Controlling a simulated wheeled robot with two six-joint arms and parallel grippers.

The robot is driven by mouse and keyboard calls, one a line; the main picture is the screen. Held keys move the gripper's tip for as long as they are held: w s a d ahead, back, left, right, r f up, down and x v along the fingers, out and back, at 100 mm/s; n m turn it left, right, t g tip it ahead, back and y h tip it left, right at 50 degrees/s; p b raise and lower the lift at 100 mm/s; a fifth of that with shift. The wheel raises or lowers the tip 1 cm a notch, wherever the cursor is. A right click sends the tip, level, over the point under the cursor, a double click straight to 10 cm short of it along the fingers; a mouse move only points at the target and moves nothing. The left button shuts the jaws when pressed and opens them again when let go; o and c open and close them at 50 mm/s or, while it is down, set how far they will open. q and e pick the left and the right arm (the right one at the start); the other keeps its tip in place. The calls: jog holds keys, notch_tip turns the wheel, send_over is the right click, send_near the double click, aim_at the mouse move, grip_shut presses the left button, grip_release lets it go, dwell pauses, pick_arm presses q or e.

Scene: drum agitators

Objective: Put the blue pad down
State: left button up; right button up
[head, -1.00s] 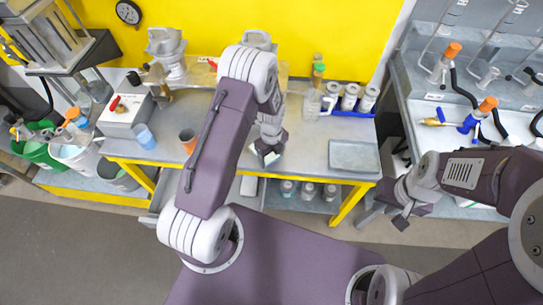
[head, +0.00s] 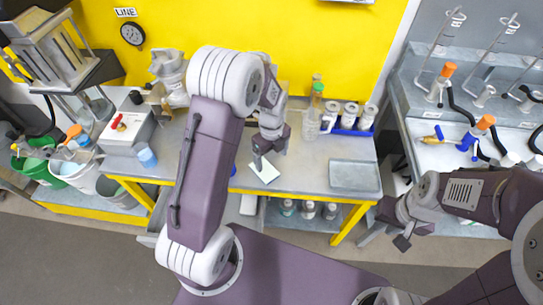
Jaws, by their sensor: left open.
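A thin, square, pale pad (head: 264,171) lies on the grey top of the yellow-framed bench, near its front edge. It looks almost white here, with little blue visible. My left gripper (head: 262,160) is open, directly above the pad's back part and very close to it. I cannot tell whether a finger still touches it. My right gripper (head: 402,242) hangs at the right, in front of the bench and away from the pad. Its jaws are too small and dark to read.
A grey tray (head: 355,175) lies to the right on the bench. Behind it a blue rack (head: 350,131) holds white-lidded jars, beside a green-capped bottle (head: 315,105). A small blue thing (head: 233,170) shows beside my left arm.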

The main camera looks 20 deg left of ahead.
pick_arm(q)
jog(key=s+r+n, duration=0.3)
jog(key=s+n, duration=0.4)
jog(key=n, duration=0.5)
jog(key=s+r+n+t, duration=0.1)
jog(key=s+r+n, duration=0.2)
jog(key=n, duration=0.9)
jog(key=s, duration=0.3)
jog(key=shift+s+d, duration=0.15)
jog(key=shift+s, duration=0.2)
dwell(1.3)
